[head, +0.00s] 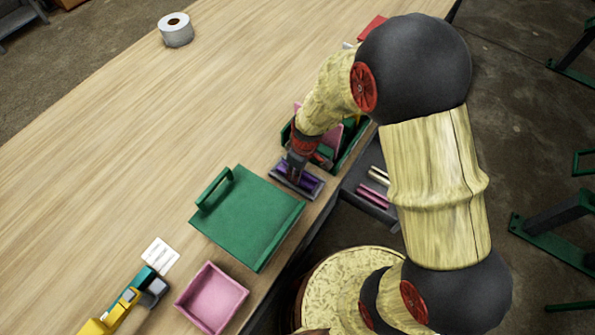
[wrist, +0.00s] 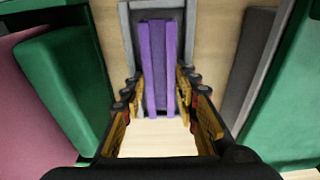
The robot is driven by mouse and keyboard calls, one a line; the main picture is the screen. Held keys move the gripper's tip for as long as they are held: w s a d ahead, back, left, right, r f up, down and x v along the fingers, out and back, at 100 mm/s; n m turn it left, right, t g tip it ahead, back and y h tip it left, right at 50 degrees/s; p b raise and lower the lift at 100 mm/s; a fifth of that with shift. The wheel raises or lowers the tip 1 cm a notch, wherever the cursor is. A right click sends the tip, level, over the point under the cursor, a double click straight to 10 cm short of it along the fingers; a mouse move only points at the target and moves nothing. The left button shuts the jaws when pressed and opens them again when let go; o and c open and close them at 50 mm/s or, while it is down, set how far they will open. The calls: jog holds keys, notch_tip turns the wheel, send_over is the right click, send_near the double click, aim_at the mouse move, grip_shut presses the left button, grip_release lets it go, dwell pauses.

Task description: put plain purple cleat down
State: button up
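The plain purple cleat (wrist: 152,60) is a long narrow piece with a dark line along its length, lying between my fingertips in the wrist view. In the head view the purple (head: 309,183) shows at a small grey tray (head: 318,190) by the bench's front edge. My gripper (head: 296,168) points down over this tray. In the wrist view my gripper (wrist: 160,82) has a fingertip against each long side of the cleat. The grey tray (wrist: 190,18) frames its far end. Whether the cleat's underside rests on the tray is hidden.
A green bin (head: 352,150) with pink and green pieces stands just behind. A green board with a handle (head: 245,222) and a pink tray (head: 212,298) lie left. A dark tray with metallic and pink pieces (head: 364,209) sits right.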

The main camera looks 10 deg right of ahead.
jog(key=o, duration=0.4)
jog(key=shift+o, duration=0.2)
jog(key=s+d+r+m+t+p, duration=0.1)
jog(key=s+d+r+m, duration=0.15)
jog(key=r, duration=1.15)
jog(key=s+d+r+m+t+p, duration=0.1)
jog(key=s+d+r+m+p, duration=0.15)
jog(key=r, duration=1.15)
jog(key=s+d+r+m+t+h, duration=0.1)
jog(key=s+d+r+m, duration=0.3)
jog(key=s+r, duration=0.5)
jog(key=s+t, duration=0.1)
jog(key=s, duration=0.1)
jog(key=shift+s+d+r+t+b, duration=0.15)
jog(key=shift+s+t+b, duration=0.15)
jog(key=shift+b, duration=0.05)
